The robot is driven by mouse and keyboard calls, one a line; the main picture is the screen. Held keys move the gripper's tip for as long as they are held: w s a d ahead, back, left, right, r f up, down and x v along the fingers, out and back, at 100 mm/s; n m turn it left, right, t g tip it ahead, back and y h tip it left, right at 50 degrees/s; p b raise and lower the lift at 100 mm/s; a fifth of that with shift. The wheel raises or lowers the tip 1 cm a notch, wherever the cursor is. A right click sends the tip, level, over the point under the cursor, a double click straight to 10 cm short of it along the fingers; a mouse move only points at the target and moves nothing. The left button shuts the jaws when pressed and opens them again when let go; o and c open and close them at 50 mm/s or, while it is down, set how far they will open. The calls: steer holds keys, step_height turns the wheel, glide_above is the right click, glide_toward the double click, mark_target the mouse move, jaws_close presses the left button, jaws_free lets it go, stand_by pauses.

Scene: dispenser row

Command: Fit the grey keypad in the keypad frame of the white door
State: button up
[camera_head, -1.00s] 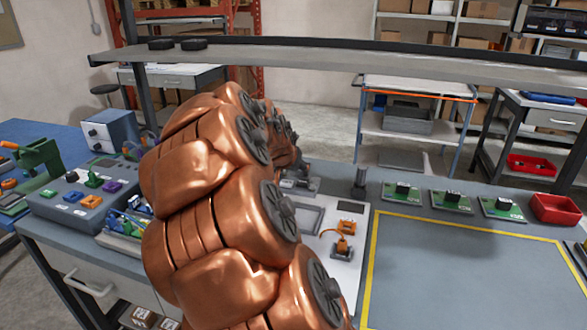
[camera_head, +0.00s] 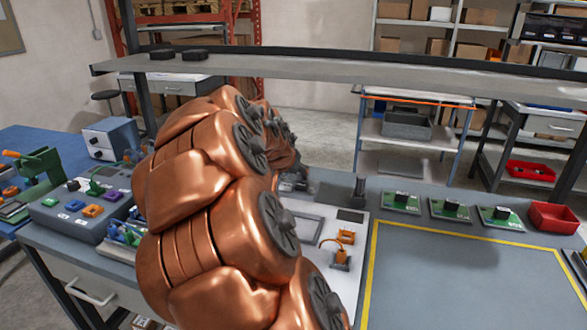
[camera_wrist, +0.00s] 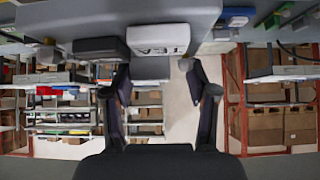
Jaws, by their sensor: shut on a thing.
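The white door (camera_head: 318,258) lies flat on the bench right of my arm, partly hidden by it. A grey rectangular outline on it, likely the keypad frame (camera_head: 307,228), shows beside the arm. My gripper (camera_wrist: 154,76) shows in the wrist view as two dark fingers well apart. A plain grey block, probably the grey keypad (camera_wrist: 150,68), shows between the fingertips, seen nearly edge-on. In the head view my copper arm hides the gripper and what it holds. I cannot see the keypad's face or how far it is from the frame.
Orange connectors (camera_head: 341,256) sit on the door. Several green boards (camera_head: 449,209) and a red bin (camera_head: 556,217) stand at the back right. A grey button box (camera_head: 83,208) is left of my arm. An overhead shelf (camera_head: 330,70) spans the bench. The yellow-outlined area is clear.

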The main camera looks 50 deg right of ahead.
mark_target(291, 184)
steer(key=a, duration=0.1)
steer(key=s+a+f+p, duration=0.1)
steer(key=s+a, duration=0.1)
steer(key=shift+s+a+f, duration=0.2)
steer(key=shift+a+f, duration=0.05)
steer(key=shift+f, duration=0.05)
steer(key=shift+s+f+b, duration=0.1)
steer(key=shift+f+b, duration=0.85)
steer(key=shift+f, duration=1.45)
steer(key=shift+r, duration=0.1)
